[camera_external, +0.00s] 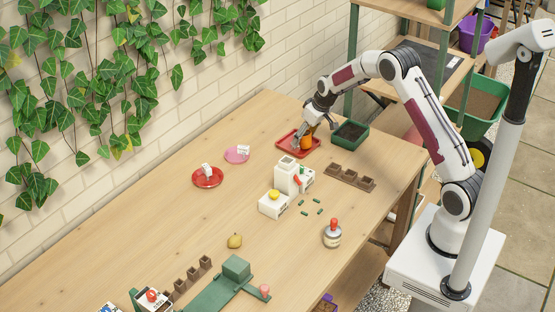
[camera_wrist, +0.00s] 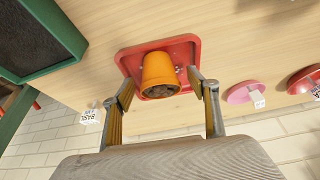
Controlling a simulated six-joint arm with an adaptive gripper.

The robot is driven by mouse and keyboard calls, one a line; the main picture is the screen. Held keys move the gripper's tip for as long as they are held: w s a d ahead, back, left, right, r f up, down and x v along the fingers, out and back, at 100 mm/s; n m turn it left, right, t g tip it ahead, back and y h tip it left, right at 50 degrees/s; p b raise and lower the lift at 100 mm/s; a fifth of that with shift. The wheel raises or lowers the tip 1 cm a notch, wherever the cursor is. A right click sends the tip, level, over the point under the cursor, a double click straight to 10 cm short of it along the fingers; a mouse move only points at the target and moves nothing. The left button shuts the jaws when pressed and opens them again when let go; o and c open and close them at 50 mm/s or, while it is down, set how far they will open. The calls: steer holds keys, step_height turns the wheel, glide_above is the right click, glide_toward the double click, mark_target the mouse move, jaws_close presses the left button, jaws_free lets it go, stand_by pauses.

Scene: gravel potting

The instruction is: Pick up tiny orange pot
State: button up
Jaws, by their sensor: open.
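The tiny orange pot (camera_wrist: 159,74) sits on a red square tray (camera_wrist: 128,66) in the wrist view. Its opening faces the camera and shows dark, lumpy contents. My gripper (camera_wrist: 158,82) is open, with one finger on each side of the pot and gaps visible between them. In the external view, the pot (camera_external: 306,141) stands on the red tray (camera_external: 285,144) near the wall side of the table. My gripper (camera_external: 303,136) reaches down beside it and partly hides it.
A green planter box (camera_external: 350,134) stands close to the tray's right. A pink saucer (camera_external: 237,154) and a red saucer (camera_external: 208,178) lie to the left. White boxes (camera_external: 274,204) and a brown seedling strip (camera_external: 351,179) are nearer. The table (camera_external: 150,240) is clear at left.

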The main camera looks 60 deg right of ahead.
steer(key=c, duration=1.4)
steer(key=shift+o, duration=0.2)
steer(key=shift+r, duration=0.1)
steer(key=shift+r, duration=4.95)
